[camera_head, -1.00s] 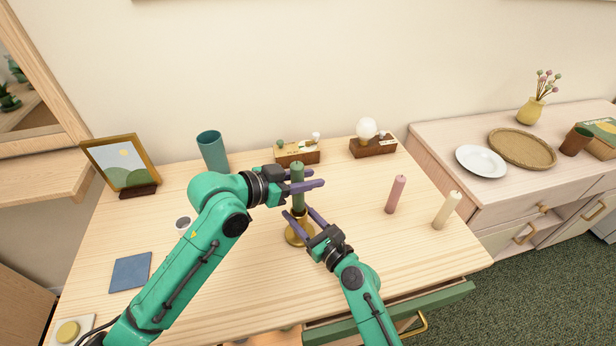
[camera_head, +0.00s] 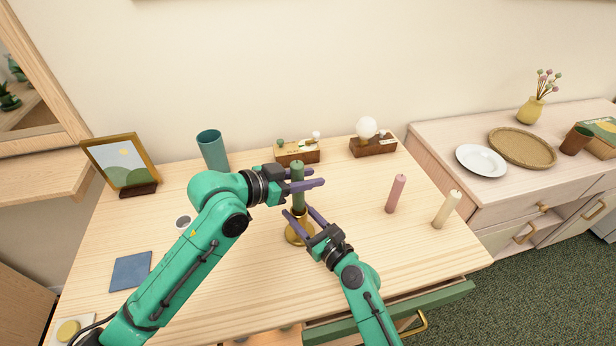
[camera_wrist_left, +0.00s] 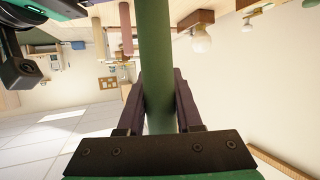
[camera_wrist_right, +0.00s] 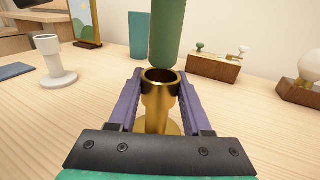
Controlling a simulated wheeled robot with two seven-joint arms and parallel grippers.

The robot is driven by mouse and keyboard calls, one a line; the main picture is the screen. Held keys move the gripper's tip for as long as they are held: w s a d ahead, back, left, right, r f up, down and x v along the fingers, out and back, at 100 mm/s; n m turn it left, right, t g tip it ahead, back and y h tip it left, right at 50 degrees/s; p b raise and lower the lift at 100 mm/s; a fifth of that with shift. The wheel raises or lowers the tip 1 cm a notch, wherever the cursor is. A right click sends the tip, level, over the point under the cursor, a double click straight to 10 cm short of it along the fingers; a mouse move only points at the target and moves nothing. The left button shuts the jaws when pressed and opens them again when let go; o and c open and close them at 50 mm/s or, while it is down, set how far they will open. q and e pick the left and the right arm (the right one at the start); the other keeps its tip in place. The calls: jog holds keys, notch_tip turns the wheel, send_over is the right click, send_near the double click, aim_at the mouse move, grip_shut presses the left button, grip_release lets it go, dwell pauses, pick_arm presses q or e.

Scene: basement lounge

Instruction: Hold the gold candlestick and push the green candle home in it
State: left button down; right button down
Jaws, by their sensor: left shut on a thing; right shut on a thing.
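The green candle (camera_head: 297,171) is upright in my left gripper (camera_head: 306,181), which is shut on it partway up. The gold candlestick (camera_head: 293,237) stands upright on the table below the candle. My right gripper (camera_head: 299,212) is shut on its neck, just under the cup. In the right wrist view, the candle's lower end (camera_wrist_right: 167,45) is just above the candlestick's open cup (camera_wrist_right: 160,76), toward its far side. The dark cup opening shows, with the candle not visibly inside. In the left wrist view the candle (camera_wrist_left: 156,60) runs between the fingers; its lower end is out of sight.
A pink candle (camera_head: 396,194) and a cream candle (camera_head: 447,210) stand to the right. A teal cup (camera_head: 212,150), wooden blocks with ornaments (camera_head: 297,157) and a picture frame (camera_head: 122,165) are at the back. A blue mat (camera_head: 131,271) lies left. The front middle is clear.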

pick_arm(q)
jog(key=shift+f, duration=1.9)
jog(key=c, duration=0.5)
grip_release()
jog(key=v, duration=1.2)
pick_arm(e)
jog(key=shift+c, duration=1.3)
grip_release()
pick_arm(q)
jog(key=shift+f, duration=0.1)
